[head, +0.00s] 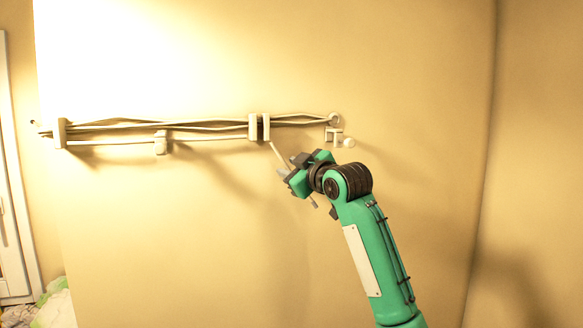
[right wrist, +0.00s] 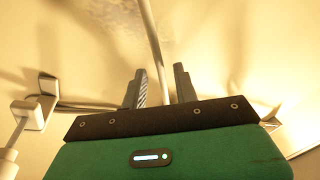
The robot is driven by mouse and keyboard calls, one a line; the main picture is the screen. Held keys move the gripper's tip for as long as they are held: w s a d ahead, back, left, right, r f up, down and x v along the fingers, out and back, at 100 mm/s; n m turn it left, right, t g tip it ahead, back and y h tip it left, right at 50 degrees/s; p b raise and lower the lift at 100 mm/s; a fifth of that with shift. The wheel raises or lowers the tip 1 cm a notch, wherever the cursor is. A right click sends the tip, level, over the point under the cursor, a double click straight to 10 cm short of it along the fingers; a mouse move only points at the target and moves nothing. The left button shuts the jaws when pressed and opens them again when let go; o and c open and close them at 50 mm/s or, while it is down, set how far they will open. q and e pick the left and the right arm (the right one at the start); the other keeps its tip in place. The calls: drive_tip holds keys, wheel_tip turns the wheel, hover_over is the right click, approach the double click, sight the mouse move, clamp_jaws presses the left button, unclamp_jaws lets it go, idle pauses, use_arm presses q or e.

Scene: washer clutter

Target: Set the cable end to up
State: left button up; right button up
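The pale cable end (head: 279,155) slants down and right from the right-hand pair of wall clips (head: 259,127) in the head view. Its lower part is hidden behind my right gripper (head: 297,188). In the right wrist view the cable end (right wrist: 153,45) appears as a thin rod running between the two dark fingers of my right gripper (right wrist: 160,86). The fingers are apart, with a gap on each side of the rod. I cannot tell how deep it sits between them. My left gripper is not in view.
A bundle of pale cables (head: 205,125) runs along the wall, held by a left clip (head: 60,133) and a lower clip (head: 161,142). A ring (head: 334,119) and a small bracket (head: 334,137) with a round knob (head: 349,142) are at its right end. The wall below is clear.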

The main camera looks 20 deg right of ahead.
clamp_jaws()
drive_tip(key=shift+d, duration=0.15)
drive_tip(key=d+r+n, duration=0.1)
drive_tip(key=n, duration=0.1)
drive_tip(key=d+r+n+g+h, duration=0.1)
drive_tip(key=r+n, duration=0.1)
drive_tip(key=shift+d+r+n, duration=0.15)
drive_tip(key=shift+d+n, duration=0.15)
drive_tip(key=shift+n, duration=0.1)
drive_tip(key=r+n, duration=0.2)
drive_tip(key=shift+d+r+n+g+h, duration=0.25)
drive_tip(key=shift+d+n+g+h, duration=0.05)
drive_tip(key=shift+d+n, duration=0.1)
drive_tip(key=shift+r+n+h, duration=0.3)
drive_tip(key=shift+r+n, duration=0.65)
drive_tip(key=shift+n, duration=0.05)
drive_tip(key=shift+r, duration=0.1)
